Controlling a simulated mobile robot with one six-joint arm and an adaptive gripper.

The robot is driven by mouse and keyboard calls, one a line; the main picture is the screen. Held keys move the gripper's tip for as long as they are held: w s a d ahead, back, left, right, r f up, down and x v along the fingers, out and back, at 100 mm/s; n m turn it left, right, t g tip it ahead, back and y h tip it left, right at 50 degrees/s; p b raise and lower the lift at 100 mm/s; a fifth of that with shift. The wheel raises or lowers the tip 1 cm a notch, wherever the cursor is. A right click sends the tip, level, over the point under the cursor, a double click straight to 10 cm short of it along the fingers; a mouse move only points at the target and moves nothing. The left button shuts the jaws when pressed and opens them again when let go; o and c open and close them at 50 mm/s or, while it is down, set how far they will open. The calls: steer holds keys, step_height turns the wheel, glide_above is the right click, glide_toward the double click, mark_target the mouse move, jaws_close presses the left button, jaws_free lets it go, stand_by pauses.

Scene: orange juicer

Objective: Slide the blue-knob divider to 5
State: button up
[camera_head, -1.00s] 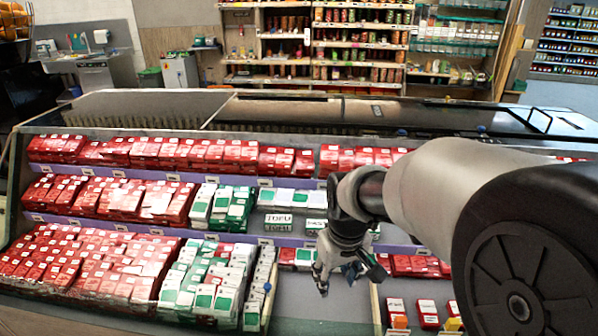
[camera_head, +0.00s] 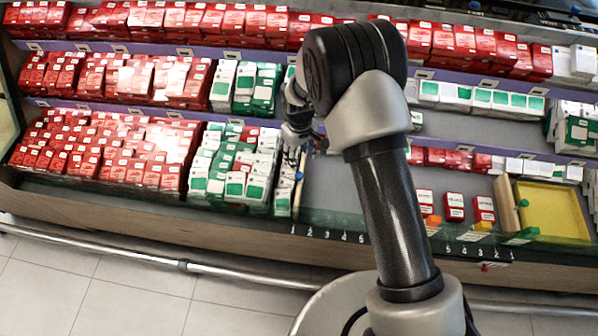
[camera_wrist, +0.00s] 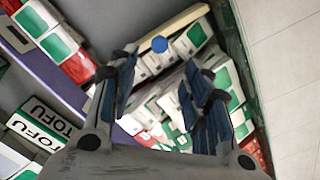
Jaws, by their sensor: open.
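The blue-knob divider (camera_head: 299,186) stands at the right end of the white-and-green box pile on the bottom shelf, near the first 1 on the front edge. Its round blue knob (camera_wrist: 159,44) and pale top edge (camera_wrist: 190,17) show in the wrist view. The number 5 (camera_head: 360,240) is further right along the edge. My gripper (camera_head: 300,140) hangs over the divider's far part, partly hidden by my arm. In the wrist view my gripper (camera_wrist: 162,75) is open, with the knob beyond its fingertips. I cannot see anything between the fingers.
White-and-green boxes (camera_head: 232,168) are packed left of the divider. The shelf floor (camera_head: 335,195) to its right looks clear. Farther right are a few red boxes (camera_head: 454,207), coloured knobs and a yellow bin (camera_head: 552,211). Tofu packs (camera_wrist: 40,125) lie on the shelf above.

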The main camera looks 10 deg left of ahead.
mark_target(299, 175)
step_height(299, 175, down, 11)
steer(key=shift+w+f+b, duration=0.1)
steer(key=shift+f+b, duration=0.05)
steer(key=shift+b, duration=1.05)
steer(key=shift+c, duration=0.3)
jaws_close()
